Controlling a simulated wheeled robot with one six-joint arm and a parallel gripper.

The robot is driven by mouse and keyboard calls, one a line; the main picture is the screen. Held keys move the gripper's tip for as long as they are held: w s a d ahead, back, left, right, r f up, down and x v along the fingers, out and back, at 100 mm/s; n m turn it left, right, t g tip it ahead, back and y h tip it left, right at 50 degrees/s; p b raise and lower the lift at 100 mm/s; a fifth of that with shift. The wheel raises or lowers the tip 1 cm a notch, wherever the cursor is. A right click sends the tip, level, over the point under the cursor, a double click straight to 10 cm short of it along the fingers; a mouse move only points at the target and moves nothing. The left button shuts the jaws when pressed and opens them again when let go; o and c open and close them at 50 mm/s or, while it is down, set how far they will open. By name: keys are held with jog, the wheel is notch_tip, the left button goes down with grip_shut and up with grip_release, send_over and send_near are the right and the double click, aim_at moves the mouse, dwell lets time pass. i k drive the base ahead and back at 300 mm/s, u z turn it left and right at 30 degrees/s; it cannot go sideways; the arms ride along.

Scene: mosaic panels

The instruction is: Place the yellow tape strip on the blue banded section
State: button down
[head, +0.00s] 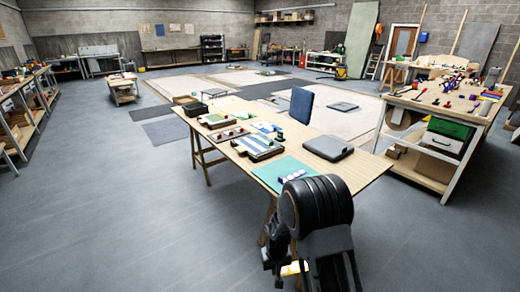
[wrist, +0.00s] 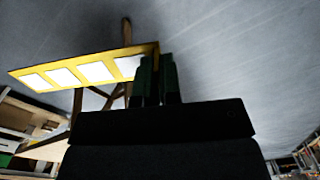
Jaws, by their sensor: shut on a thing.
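The yellow tape strip (wrist: 83,69) has a row of several white squares. My gripper (wrist: 156,62) is shut on its right end in the wrist view, with the strip sticking out to the left. In the head view the strip (head: 294,268) shows partly at the bottom, low beside the near end of the table, with my arm hiding much of it. A panel with blue and pale bands (head: 258,147) lies on the table, well beyond my gripper; it looks like the blue banded section. It does not show clearly in the wrist view.
The long wooden table (head: 345,173) carries a green mat (head: 270,176) with small pieces, a grey flat case (head: 328,148) and other small panels. A cluttered workbench (head: 440,100) stands at the right. The floor to the left is clear.

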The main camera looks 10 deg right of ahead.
aim_at(250, 145)
jog(key=z, duration=0.05)
jog(key=k, duration=0.4)
jog(key=u, duration=0.95)
jog(key=i, duration=1.2)
jog(key=z, duration=0.6)
